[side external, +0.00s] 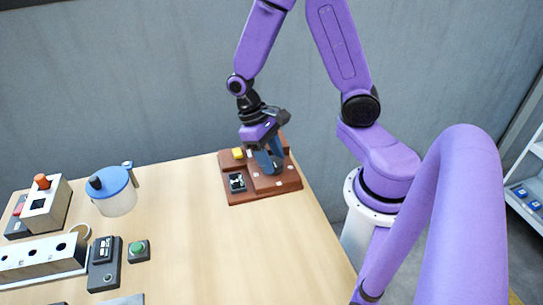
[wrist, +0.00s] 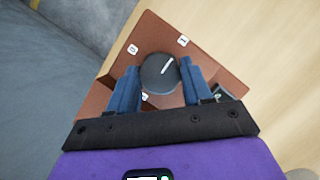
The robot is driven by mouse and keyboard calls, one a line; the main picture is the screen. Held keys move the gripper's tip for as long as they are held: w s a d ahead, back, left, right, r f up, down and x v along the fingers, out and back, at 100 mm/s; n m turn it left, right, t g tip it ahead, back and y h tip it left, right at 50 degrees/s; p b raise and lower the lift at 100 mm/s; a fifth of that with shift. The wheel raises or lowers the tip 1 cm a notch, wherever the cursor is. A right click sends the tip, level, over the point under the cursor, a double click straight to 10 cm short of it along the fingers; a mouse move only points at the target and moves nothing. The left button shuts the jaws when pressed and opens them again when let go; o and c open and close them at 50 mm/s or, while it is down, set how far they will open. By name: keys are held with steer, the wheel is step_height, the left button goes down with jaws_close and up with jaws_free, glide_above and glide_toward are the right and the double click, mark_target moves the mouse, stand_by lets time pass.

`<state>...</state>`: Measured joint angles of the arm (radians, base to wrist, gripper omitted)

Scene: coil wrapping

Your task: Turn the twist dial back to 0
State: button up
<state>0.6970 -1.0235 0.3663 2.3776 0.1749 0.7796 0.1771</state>
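The twist dial (wrist: 158,75) is a dark grey round knob with a white pointer line on the brown board (wrist: 218,62). The line points up and right in the wrist view, toward a small white label (wrist: 183,41). Another label (wrist: 132,49) is at its upper left, and a third is partly hidden below. My gripper (wrist: 160,66) has its blue fingers on opposite sides of the dial, very close to its rim. I cannot tell whether they touch it. In the side view my gripper (side external: 271,168) points down at the board (side external: 283,187), hiding the dial.
The board also carries a yellow block (side external: 238,153) and a small black part (side external: 237,182). A blue-lidded jar (side external: 117,197), a green button box (side external: 139,250) and a white block with holes (side external: 42,262) stand left on the table. The table's middle is clear.

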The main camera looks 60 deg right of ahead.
steer(key=shift+n, duration=0.3)
steer(key=n+h, duration=0.1)
steer(key=n, duration=0.3)
steer(key=shift+a+h, duration=0.15)
steer(key=shift+h, duration=0.25)
steer(key=n+t+h, duration=0.1)
steer(key=n, duration=0.4)
steer(key=shift+a, duration=0.1)
steer(key=n+t, duration=0.1)
steer(key=n, duration=0.1)
steer(key=n+h, duration=0.1)
steer(key=n, duration=0.1)
steer(key=shift+s+t, duration=0.15)
steer(key=shift+t, duration=0.25)
steer(key=shift+s+a+n+t+h, duration=0.15)
steer(key=shift+n+t, duration=0.25)
steer(key=shift+n, duration=0.65)
steer(key=shift+w+d+n+t+h, duration=0.15)
steer(key=shift+n+t, duration=0.25)
steer(key=shift+n, duration=0.65)
steer(key=shift+s+a, duration=0.1)
steer(key=o, duration=1)
steer(key=shift+o, duration=0.2)
